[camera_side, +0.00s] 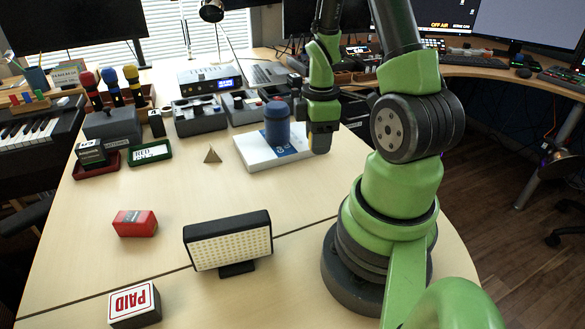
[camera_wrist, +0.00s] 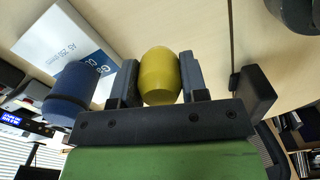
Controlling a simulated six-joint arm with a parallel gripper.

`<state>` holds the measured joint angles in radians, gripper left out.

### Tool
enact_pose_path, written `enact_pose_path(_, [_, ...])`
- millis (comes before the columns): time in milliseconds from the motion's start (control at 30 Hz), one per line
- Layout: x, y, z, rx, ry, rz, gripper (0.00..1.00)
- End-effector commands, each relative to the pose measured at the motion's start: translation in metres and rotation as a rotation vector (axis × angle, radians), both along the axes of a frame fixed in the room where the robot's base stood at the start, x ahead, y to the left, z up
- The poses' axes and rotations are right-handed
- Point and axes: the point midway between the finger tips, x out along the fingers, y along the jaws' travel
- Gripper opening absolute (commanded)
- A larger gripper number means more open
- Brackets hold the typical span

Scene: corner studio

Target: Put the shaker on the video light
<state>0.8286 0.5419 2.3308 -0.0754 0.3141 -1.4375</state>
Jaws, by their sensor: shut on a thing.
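A yellow egg-shaped shaker (camera_wrist: 160,75) sits between the two fingers of my gripper (camera_wrist: 158,82) in the wrist view. My gripper is shut on it. The video light (camera_side: 228,241), a black panel with a pale dotted face, stands upright on the front part of the table, left of my arm base and apart from my gripper.
A blue cylinder (camera_side: 277,124) stands on the white box (camera_side: 262,153) beside my gripper; it also shows in the wrist view (camera_wrist: 72,88). A red box (camera_side: 135,223), a PAID stamp box (camera_side: 134,304) and a small pyramid (camera_side: 212,155) stand on the table. The middle is mostly clear.

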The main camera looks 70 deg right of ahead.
Motion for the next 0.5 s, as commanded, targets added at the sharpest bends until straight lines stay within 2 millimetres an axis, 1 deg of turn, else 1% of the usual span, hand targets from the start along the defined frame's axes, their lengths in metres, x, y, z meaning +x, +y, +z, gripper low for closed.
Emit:
enact_pose_path(133, [0.005,0.003,0.006,-0.002,-0.001,0.030,0.17])
enact_pose_path(267, [0.022,0.019,0.014,-0.002,-0.001,0.152,0.17])
enact_pose_path(367, [0.043,0.043,0.025,-0.003,-0.003,0.313,0.17])
enact_pose_path(467, [0.063,0.074,0.039,-0.005,-0.004,0.502,0.17])
enact_pose_path(500, [0.069,0.088,0.044,-0.004,-0.003,0.578,0.17])
